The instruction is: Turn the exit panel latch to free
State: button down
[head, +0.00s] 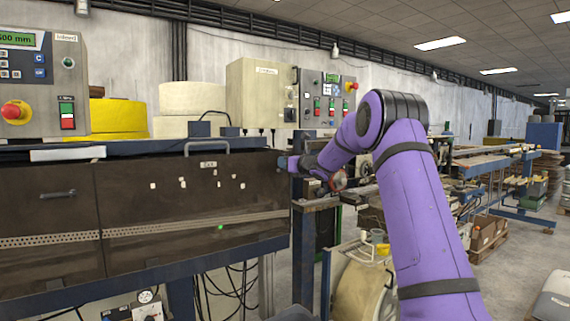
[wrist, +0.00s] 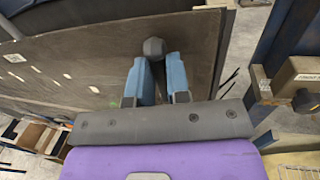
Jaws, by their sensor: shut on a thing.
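The exit panel (head: 150,208) is a dark brown panel labelled "Exit", with a handle on its top edge; it stands closed in the head view. It also fills the upper part of the wrist view (wrist: 105,45). The latch (wrist: 154,46) is a dark grey knob near the panel's edge. My gripper (wrist: 156,72) has its blue fingers on either side of the latch and is shut on it. In the head view my gripper (head: 287,163) is at the panel's upper right edge, and the latch is hidden there. Its turned position cannot be told.
A second dark panel (head: 45,215) with a black handle is at the left. Control boxes (head: 262,92) stand above and behind the machine. The aisle at the right has open floor.

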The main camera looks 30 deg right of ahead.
jog(key=c, duration=1.1)
grip_release()
jog(key=v, duration=1)
jog(key=shift+s, duration=0.35)
jog(key=shift+d, duration=0.15)
